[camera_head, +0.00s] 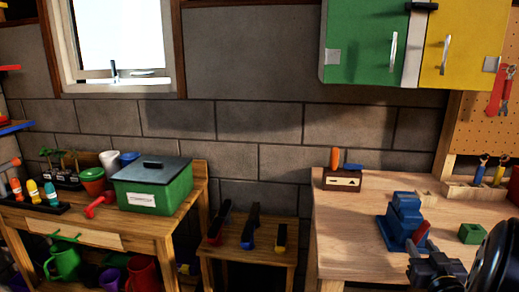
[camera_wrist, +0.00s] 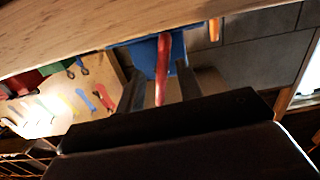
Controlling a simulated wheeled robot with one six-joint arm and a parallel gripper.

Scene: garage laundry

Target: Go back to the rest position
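My gripper (camera_head: 421,248) is at the right of the head view, over the wooden workbench (camera_head: 345,225) and close to a blue vise (camera_head: 402,215) with a red handle (camera_head: 422,232). In the wrist view, my gripper (camera_wrist: 161,76) has its two dark fingers apart, with gaps on both sides of the red handle (camera_wrist: 163,50), which lies between them in the picture. The blue vise (camera_wrist: 147,58) shows behind the fingers. I cannot tell whether a finger touches the handle. Nothing is gripped.
A green block (camera_head: 472,233) and a small tool holder (camera_head: 342,180) are on the workbench. A low stool (camera_head: 262,255) with several tools and a table with a green box (camera_head: 150,190) stand left. Green and yellow cabinets (camera_head: 365,45) hang above.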

